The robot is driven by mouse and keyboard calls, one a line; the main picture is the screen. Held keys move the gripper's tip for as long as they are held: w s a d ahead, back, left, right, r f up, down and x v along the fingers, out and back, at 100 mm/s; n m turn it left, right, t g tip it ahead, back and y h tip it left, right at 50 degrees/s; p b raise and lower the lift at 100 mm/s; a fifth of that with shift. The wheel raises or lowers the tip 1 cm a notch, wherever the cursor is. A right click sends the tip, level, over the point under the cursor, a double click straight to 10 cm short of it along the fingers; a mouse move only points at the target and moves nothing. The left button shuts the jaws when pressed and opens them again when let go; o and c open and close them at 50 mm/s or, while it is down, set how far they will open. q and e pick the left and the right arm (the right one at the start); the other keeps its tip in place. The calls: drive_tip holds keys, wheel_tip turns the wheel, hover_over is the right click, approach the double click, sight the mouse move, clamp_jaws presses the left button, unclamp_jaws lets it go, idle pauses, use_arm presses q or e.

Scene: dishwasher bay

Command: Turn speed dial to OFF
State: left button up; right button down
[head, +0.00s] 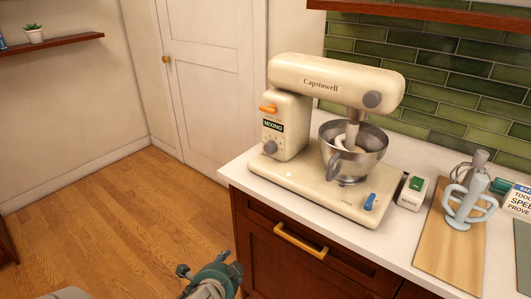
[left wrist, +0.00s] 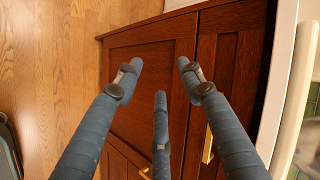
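The cream stand mixer (head: 335,85) stands on the white counter, its head down over a steel bowl (head: 352,150). A grey speed dial (head: 270,147) is on the side of its column, under a "MIXING" label (head: 273,126). The dial's setting is too small to read. An orange lever (head: 268,108) sits above the label, and a blue lever (head: 370,201) is on the base. My left gripper (head: 213,277) is low in front of the cabinet, well away from the dial. In the left wrist view its fingers (left wrist: 160,80) are spread and empty. My right gripper is not in view.
A white switch box with a green button (head: 416,183) is right of the mixer. Beaters (head: 468,200) stand on a wooden board (head: 450,250). The cabinet (head: 300,258) has a brass handle (head: 300,241). The floor left of it is clear.

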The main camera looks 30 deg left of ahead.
use_arm(q)
drive_tip(key=w+a+r+m+t+y, duration=0.1)
drive_tip(key=w+a+r+m+t, duration=0.45)
drive_tip(key=w+r+m, duration=0.35)
drive_tip(key=m+t+h, duration=0.4)
drive_tip(key=m+h, duration=0.2)
drive_tip(key=m, duration=1)
approach(268, 151)
drive_tip(key=shift+n+y, duration=0.3)
drive_tip(key=w, duration=0.2)
drive_tip(key=w+p, duration=0.1)
drive_tip(key=w, duration=0.2)
drive_tip(key=w+p, duration=0.1)
drive_tip(key=w, duration=0.1)
drive_tip(key=shift+w+d+r, duration=0.1)
drive_tip(key=shift+w+r, duration=0.15)
drive_tip(key=shift+r, duration=0.15)
drive_tip(key=shift+w+f, duration=0.1)
drive_tip(key=shift+w, duration=0.45)
drive_tip(key=shift+s, duration=0.1)
drive_tip(key=c, duration=0.9)
